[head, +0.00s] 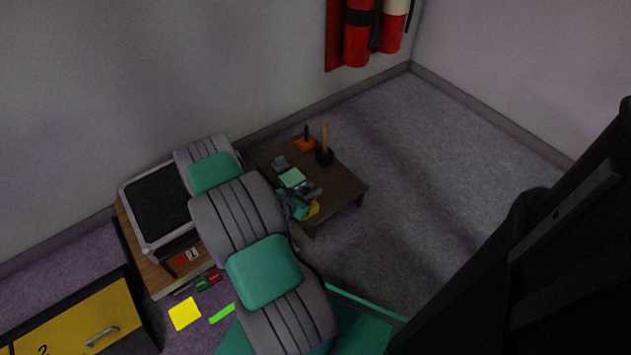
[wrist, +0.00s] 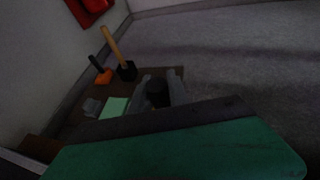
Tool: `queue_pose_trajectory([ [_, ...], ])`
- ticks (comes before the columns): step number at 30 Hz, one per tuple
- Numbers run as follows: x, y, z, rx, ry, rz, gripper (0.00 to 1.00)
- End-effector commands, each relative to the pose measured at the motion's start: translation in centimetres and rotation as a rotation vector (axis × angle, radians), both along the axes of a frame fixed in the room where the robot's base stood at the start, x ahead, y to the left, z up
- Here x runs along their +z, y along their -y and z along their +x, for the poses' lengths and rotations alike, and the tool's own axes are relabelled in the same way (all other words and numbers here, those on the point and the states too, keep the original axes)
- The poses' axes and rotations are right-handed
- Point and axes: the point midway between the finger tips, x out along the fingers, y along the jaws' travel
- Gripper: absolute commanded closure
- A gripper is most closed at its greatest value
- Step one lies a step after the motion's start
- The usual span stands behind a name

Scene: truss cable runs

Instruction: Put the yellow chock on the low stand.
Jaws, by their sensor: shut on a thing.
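The low stand (head: 345,185) is a dark brown, short-legged table in the middle of the head view; part of its top also shows in the wrist view (wrist: 78,127). My gripper (head: 309,197) is over the stand's near left edge, shut on the yellow chock (head: 313,209). Only a small yellow patch of the chock shows beside the jaws; my gripper hides the rest. I cannot tell whether the chock touches the stand.
On the stand are a pale green square (head: 292,178), a grey block (head: 280,162), a wooden-handled mallet (head: 325,154) and an orange item with a black handle (head: 305,143). A tray-topped table (head: 150,268) stands left. Red cylinders (head: 358,35) hang on the wall. Floor at right is clear.

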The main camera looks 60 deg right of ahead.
Motion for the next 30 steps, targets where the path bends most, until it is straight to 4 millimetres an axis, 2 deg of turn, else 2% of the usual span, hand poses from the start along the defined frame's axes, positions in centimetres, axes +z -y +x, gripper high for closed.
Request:
queue_pose_trajectory([
  [1,-1.3,1.6,0.0,-0.008,0.005,-0.003,1.0],
  [6,-3.5,6.4,0.4,-0.005,0.005,-0.004,1.0],
  [9,-6.0,8.2,0.5,-0.003,0.001,-0.001,1.0],
  [12,-7.4,9.6,0.8,0.001,0.001,-0.002,1.0],
  [17,-8.5,10.8,0.9,0.001,0.002,-0.003,1.0],
  [22,-11.6,11.1,0.9,0.003,-0.001,-0.001,1.0],
  [30,-11.7,11.1,1.0,0.002,0.0,-0.002,1.0],
])
